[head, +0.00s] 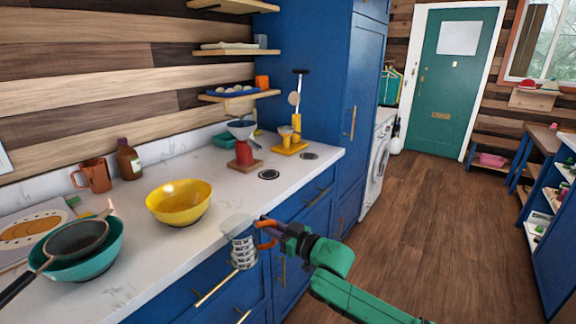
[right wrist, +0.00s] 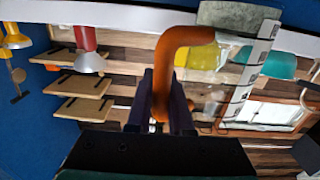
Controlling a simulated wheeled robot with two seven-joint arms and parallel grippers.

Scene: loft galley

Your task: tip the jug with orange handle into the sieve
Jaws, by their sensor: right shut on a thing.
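The jug (head: 243,252) is clear with dark measuring marks and has an orange handle (right wrist: 171,62). My right gripper (head: 272,230) is shut on that handle and holds the jug up in front of the counter's edge, looking roughly upright. Its upper end is pale grey; I cannot tell whether that is its contents. The dark sieve (head: 77,238) lies across a teal bowl (head: 108,256) at the left of the counter, its handle pointing to the lower left. The jug is apart from the sieve, to its right. My left gripper is not in view.
A yellow bowl (head: 180,203) stands on the white counter (head: 150,245) between sieve and jug. An orange mug (head: 94,174) and a brown bottle (head: 129,160) stand behind. A board with a picture (head: 28,236) is at the far left. A red stand with a funnel (head: 243,152) is farther back.

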